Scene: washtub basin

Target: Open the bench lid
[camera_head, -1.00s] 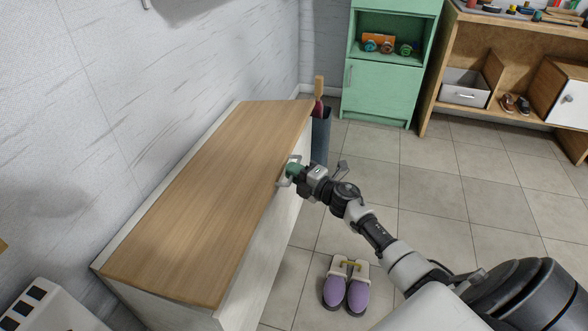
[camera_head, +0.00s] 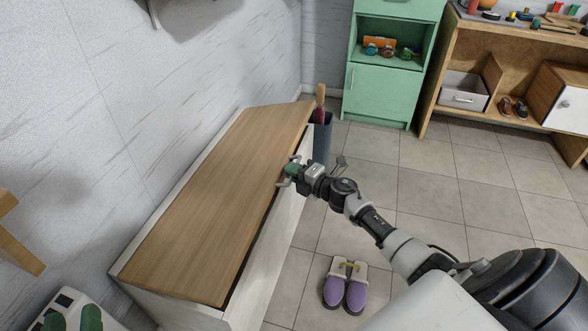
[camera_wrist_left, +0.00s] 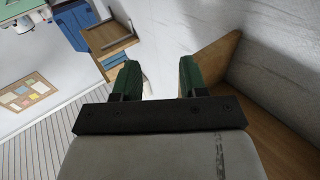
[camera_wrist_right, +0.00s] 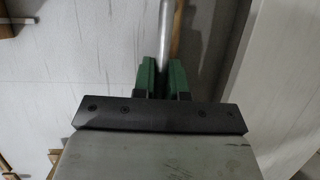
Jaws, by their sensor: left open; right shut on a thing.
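The bench (camera_head: 262,285) has a white body and a wooden lid (camera_head: 205,200) on top. The lid is slightly raised, with a narrow dark gap under its front edge. My right gripper (camera_head: 291,171) is at that front edge, shut on the metal handle (camera_head: 283,183). In the right wrist view the silver handle bar (camera_wrist_right: 166,35) runs between the green fingers (camera_wrist_right: 163,78). My left gripper (camera_head: 73,319) is open and empty at the bottom left, left of the bench. In the left wrist view its green fingers (camera_wrist_left: 158,78) stand apart with nothing between them.
Purple slippers (camera_head: 346,285) lie on the tiled floor in front of the bench. A dark blue holder (camera_head: 322,140) with a wooden-handled item stands at the bench's far end. A green cabinet (camera_head: 380,95) and a wooden shelf (camera_head: 450,85) stand beyond. A white wall runs behind the bench.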

